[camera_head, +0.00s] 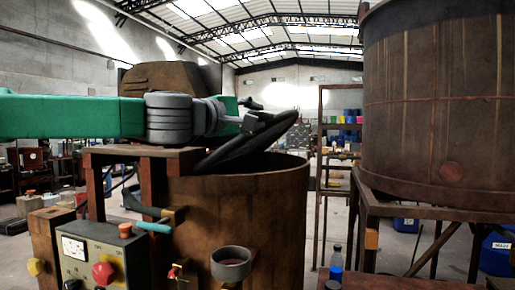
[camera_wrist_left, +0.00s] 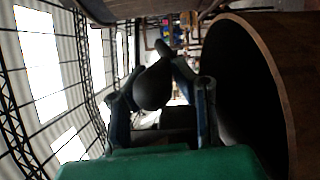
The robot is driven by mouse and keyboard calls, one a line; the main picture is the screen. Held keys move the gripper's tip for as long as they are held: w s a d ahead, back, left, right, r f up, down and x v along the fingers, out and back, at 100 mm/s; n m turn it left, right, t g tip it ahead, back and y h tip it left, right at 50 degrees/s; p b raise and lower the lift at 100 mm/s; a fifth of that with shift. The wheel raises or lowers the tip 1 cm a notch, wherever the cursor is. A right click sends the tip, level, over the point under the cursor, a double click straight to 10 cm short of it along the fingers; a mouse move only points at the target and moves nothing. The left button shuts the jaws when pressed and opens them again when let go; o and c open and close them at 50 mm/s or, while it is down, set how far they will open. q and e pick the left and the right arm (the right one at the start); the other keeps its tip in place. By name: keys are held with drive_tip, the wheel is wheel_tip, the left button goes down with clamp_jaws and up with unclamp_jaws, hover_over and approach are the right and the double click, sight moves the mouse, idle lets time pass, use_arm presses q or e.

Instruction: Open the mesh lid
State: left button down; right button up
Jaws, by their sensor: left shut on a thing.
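The dark mesh lid (camera_head: 250,138) is tilted up over the brown vat (camera_head: 240,208), its right side high and its lower left edge near the rim. The vat's mouth is partly uncovered beneath it. My left gripper (camera_head: 252,112) is at the upper side of the lid. In the left wrist view its fingers close around a dark rounded part (camera_wrist_left: 153,86), and the vat's round rim and dark inside (camera_wrist_left: 284,92) lie to the right. The exact contact is hard to make out. My right gripper is out of view.
A control box with a red knob (camera_head: 103,272) stands at front left, and a grey cup-like ring (camera_head: 231,264) is at the vat's front. A large raised tank (camera_head: 440,100) on a frame stands at right. A bottle (camera_head: 336,263) stands at front centre-right.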

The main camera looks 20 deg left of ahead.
use_arm(q)
drive_tip(key=a+r+n+t+y+b, duration=0.1)
drive_tip(key=a+r+n+t+b, duration=0.1)
drive_tip(key=a+n+b, duration=0.3)
drive_tip(key=a+r+n+t+y+b, duration=0.1)
drive_tip(key=a+r+n+b, duration=0.3)
drive_tip(key=a, duration=0.6)
drive_tip(key=shift+a+r+n+t+b, duration=0.2)
drive_tip(key=shift+r+n+t+b, duration=0.2)
drive_tip(key=shift+n+t+b, duration=0.65)
drive_tip(key=shift+n+g, duration=0.25)
drive_tip(key=shift+n, duration=0.2)
drive_tip(key=c, duration=1.4)
unclamp_jaws()
drive_tip(key=shift+w, duration=0.15)
drive_tip(key=shift+o, duration=0.2)
drive_tip(key=shift+w+d+f, duration=0.15)
drive_tip(key=shift+d+f, duration=0.1)
